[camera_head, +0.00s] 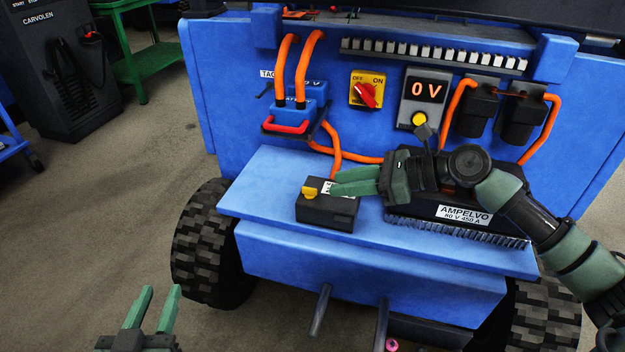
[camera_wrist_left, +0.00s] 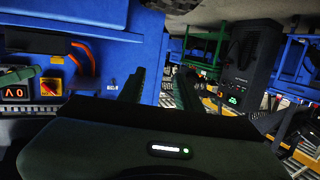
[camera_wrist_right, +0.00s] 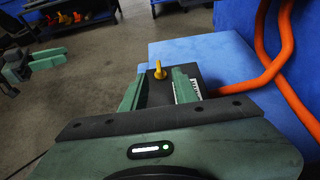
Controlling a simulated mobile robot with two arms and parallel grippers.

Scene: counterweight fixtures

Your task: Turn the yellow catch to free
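The yellow catch (camera_head: 309,192) is a small knob on the left part of the top of a black box (camera_head: 327,212) on the blue ledge. It also shows in the right wrist view (camera_wrist_right: 158,70), just beyond and between the fingertips. My right gripper (camera_head: 334,183) is open, its fingers pointing left over the box, apart from the catch. In the right wrist view the fingers (camera_wrist_right: 157,78) stand either side of the box's top. They hide part of the box's white label. My left gripper (camera_head: 158,303) is open and empty, low at the left, away from the ledge.
The ledge (camera_head: 260,185) is bare left of the box. Behind are a blue plug with a red handle (camera_head: 285,125), orange cables (camera_head: 335,150), a red switch (camera_head: 367,94) and a display reading 0 V (camera_head: 426,90).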

